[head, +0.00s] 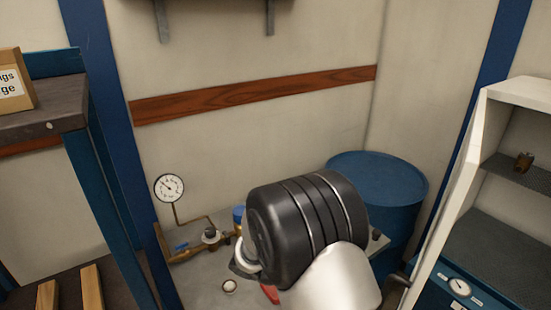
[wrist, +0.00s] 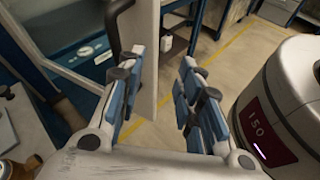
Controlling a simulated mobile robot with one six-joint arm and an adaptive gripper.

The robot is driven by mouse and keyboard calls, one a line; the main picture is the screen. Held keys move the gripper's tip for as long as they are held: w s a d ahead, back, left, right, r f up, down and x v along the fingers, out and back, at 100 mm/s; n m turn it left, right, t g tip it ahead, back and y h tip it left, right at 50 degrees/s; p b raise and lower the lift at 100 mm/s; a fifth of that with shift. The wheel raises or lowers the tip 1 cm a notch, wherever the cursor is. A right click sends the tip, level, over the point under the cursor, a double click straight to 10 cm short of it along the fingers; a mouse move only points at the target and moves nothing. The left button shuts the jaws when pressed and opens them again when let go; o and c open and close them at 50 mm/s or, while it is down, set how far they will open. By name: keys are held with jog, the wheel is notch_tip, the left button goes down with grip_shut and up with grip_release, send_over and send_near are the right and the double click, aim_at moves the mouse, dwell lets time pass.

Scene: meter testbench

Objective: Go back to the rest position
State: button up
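My gripper (wrist: 163,60) shows in the wrist view with its two blue-padded fingers spread apart and nothing between them. Beyond the fingers are a pale upright panel and the floor, so it is not over the bench top. In the head view my arm's black joint and pale link cover part of the meter bench (head: 203,288). My gripper's fingers cannot be made out there. On the bench are a round white gauge (head: 169,187) and brass pipework (head: 183,255) with a blue handle. A small red part beside my arm is mostly hidden.
A blue drum (head: 400,175) stands behind my arm. A white-framed shelf unit (head: 462,150) is close on the right. A dark shelf (head: 45,122) with a cardboard box (head: 12,85) is at left. The wrist view shows open floor (wrist: 228,68) with yellow lines.

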jog(key=s+a+r+m+t+y+b, duration=0.1)
jog(key=s+r+m+t+y, duration=0.3)
jog(key=s+m+y, duration=0.2)
jog(key=s+a+r+m+t+y+b, duration=0.2)
jog(key=s+r+m+t+y, duration=0.2)
jog(key=s+m+y, duration=0.3)
jog(key=shift+s+a+r+y, duration=0.3)
jog(key=shift+s+r, duration=0.4)
jog(key=shift+s, duration=0.4)
jog(key=shift+d, duration=0.1)
